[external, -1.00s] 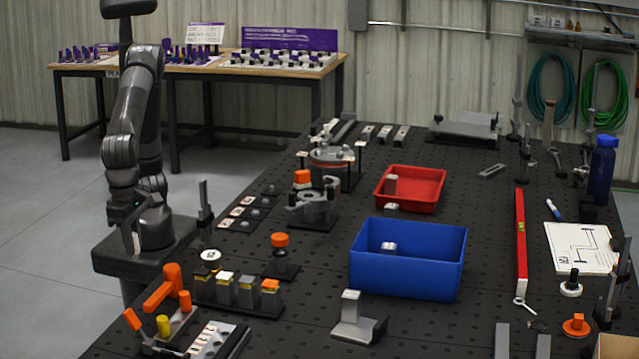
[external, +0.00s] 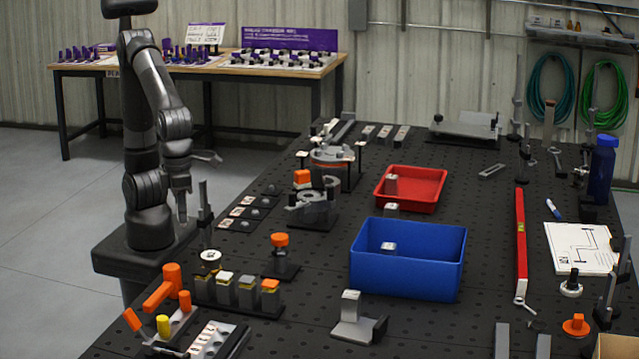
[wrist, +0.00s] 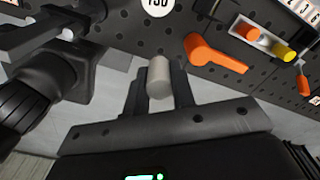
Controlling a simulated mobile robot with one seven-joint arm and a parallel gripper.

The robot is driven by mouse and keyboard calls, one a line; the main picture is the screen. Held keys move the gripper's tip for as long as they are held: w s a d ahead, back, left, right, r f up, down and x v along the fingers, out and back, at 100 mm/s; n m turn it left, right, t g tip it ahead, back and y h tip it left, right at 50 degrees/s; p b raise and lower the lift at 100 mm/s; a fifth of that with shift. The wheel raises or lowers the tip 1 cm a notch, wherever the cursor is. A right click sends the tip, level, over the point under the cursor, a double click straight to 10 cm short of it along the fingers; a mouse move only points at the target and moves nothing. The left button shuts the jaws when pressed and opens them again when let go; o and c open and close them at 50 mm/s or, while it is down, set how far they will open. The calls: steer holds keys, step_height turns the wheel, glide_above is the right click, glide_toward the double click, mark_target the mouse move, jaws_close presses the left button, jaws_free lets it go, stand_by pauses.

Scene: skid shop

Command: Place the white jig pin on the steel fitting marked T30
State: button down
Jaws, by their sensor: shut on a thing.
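My gripper (wrist: 158,90) is shut on the white jig pin (wrist: 159,76), a short pale cylinder between the two fingers in the wrist view. In the external view my gripper (external: 182,208) points down beside the left edge of the bench; the pin cannot be made out there. A round white tag (wrist: 157,4) is cut off by the top edge of the wrist view, and its marking is not surely readable. It also shows in the external view (external: 210,256). I cannot tell which steel fitting bears T30; a steel block with a pale top (external: 351,308) stands at the front.
An orange angled handle (wrist: 214,55) lies near the bench's left edge. A tall dark clamp (external: 204,208) stands close to my gripper. A blue bin (external: 408,273) and a red tray (external: 411,199) occupy the middle. Bare bench (external: 459,328) shows in front of the blue bin.

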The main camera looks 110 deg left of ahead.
steer(key=w+f, duration=0.1)
steer(key=w+a+f, duration=0.1)
steer(key=w, duration=0.1)
steer(key=w+a+f, duration=0.1)
steer(key=w, duration=0.1)
steer(key=shift+w+a+f, duration=0.2)
steer(key=shift+w+f, duration=0.05)
steer(key=shift+f, duration=2.05)
steer(key=shift+f, duration=0.1)
steer(key=c, duration=1.2)
jaws_free()
step_height(320, 180, up, 12)
steer(key=s+a+n+t, duration=0.2)
steer(key=s+a+n, duration=0.3)
steer(key=a+n, duration=0.8)
steer(key=s+a+f+n+t, duration=0.1)
steer(key=s+a+n+t, duration=0.2)
steer(key=a+n, duration=1.1)
steer(key=shift+s+f+n+t, duration=0.3)
steer(key=shift+s+n, duration=0.6)
steer(key=shift+s, duration=0.05)
